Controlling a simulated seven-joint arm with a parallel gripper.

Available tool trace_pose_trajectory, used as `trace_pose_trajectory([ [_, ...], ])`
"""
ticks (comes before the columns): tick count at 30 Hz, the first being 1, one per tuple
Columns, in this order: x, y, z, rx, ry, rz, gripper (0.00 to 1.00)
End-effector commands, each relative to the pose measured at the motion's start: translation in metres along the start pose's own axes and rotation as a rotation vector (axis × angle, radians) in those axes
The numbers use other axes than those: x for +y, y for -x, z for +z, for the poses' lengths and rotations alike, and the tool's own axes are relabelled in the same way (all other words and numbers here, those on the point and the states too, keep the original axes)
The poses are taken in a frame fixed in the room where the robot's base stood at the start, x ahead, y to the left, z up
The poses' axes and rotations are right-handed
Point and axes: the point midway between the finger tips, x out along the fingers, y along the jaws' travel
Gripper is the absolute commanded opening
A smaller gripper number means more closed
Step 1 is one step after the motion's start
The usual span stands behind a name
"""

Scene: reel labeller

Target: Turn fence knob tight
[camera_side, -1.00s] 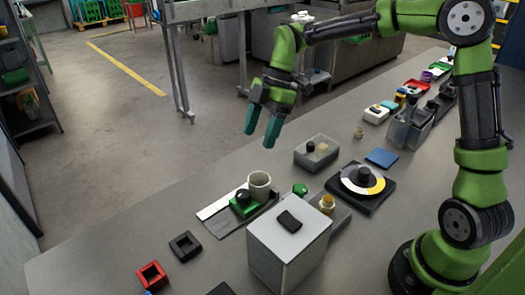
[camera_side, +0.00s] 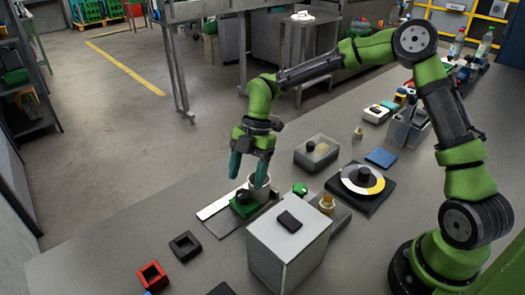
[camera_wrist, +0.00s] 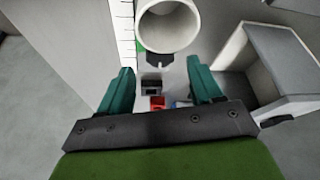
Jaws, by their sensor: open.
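The fence knob appears to be the black round knob (camera_side: 243,196) on a green block (camera_side: 245,209), which sits on a flat plate with a white scale strip (camera_side: 216,206). A pale hollow cylinder (camera_side: 260,193) stands right behind the block. My gripper (camera_side: 249,168) points down above the cylinder and knob, with its two teal fingers apart and nothing between them. In the wrist view my gripper (camera_wrist: 160,72) is open, with the cylinder's rim (camera_wrist: 168,8) near the top centre.
A white box (camera_side: 285,240) with a black piece on top stands close in front of the plate. A turntable (camera_side: 362,180), a grey bin (camera_side: 317,153) and a small green knob (camera_side: 299,188) lie to the right. Black (camera_side: 185,246) and red (camera_side: 152,275) square frames lie front left.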

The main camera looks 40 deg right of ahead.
Motion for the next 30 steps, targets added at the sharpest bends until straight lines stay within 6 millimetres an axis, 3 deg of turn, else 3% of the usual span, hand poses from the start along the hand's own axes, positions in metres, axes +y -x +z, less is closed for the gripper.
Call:
trace_pose_trajectory([
  [7, -0.001, -0.034, -0.001, 0.001, 0.001, -0.003, 0.65],
  [19, 0.0, -0.041, 0.0, 0.0, 0.0, 0.0, 0.65],
  [30, 0.0, -0.04, 0.0, 0.0, 0.0, 0.0, 0.09],
])
